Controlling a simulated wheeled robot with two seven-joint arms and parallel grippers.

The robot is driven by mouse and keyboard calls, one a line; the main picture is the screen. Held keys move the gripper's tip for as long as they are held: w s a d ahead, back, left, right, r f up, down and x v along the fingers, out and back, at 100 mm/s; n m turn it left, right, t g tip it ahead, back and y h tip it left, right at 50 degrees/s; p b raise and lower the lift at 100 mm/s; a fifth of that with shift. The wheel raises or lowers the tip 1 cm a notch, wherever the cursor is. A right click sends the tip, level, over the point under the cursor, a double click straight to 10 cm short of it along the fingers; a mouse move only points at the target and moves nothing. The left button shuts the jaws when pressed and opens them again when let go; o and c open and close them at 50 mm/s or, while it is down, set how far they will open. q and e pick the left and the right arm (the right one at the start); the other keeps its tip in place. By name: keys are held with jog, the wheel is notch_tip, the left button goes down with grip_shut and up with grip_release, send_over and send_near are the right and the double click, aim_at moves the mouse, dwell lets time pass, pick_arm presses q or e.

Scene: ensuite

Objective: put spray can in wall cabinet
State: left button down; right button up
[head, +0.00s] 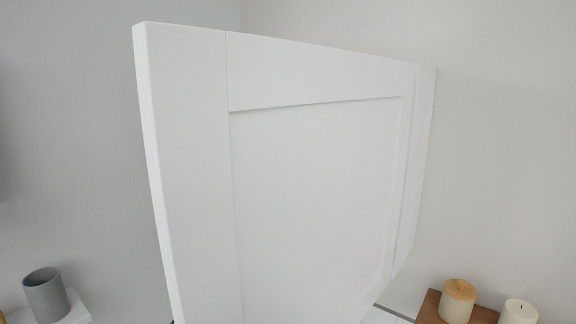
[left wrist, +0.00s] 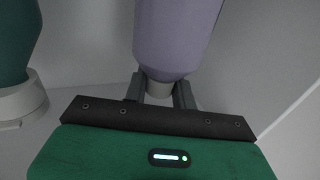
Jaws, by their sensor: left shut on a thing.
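The wall cabinet shows in the head view as a white panelled door (head: 310,180) that fills the middle of the picture and hides what is behind it. In the left wrist view a lilac can (left wrist: 175,40), which looks like the spray can, stands between the fingers of my left gripper (left wrist: 160,88). The gripper is shut on it near its pale grey end. Neither the can nor my grippers can be made out in the head view. My right gripper is not in view.
A grey cup (head: 45,295) stands on a small white shelf (head: 76,312) at the lower left. Plain walls surround the door.

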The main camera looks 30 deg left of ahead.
pick_arm(q)
jog(key=shift+s+f, duration=0.15)
jog(key=shift+f, duration=0.1)
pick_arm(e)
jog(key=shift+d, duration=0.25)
pick_arm(q)
jog(key=c, duration=1.1)
grip_release()
jog(key=shift+f, duration=0.1)
jog(key=shift+c, duration=0.2)
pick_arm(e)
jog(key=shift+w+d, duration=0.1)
pick_arm(q)
jog(key=shift+s+d, duration=0.1)
jog(key=b+v, duration=0.7)
jog(key=v, duration=0.4)
jog(key=shift+s+r, duration=0.25)
jog(key=shift+s, duration=0.1)
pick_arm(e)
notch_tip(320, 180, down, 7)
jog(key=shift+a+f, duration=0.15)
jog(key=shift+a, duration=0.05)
pick_arm(q)
jog(key=shift+d, duration=0.1)
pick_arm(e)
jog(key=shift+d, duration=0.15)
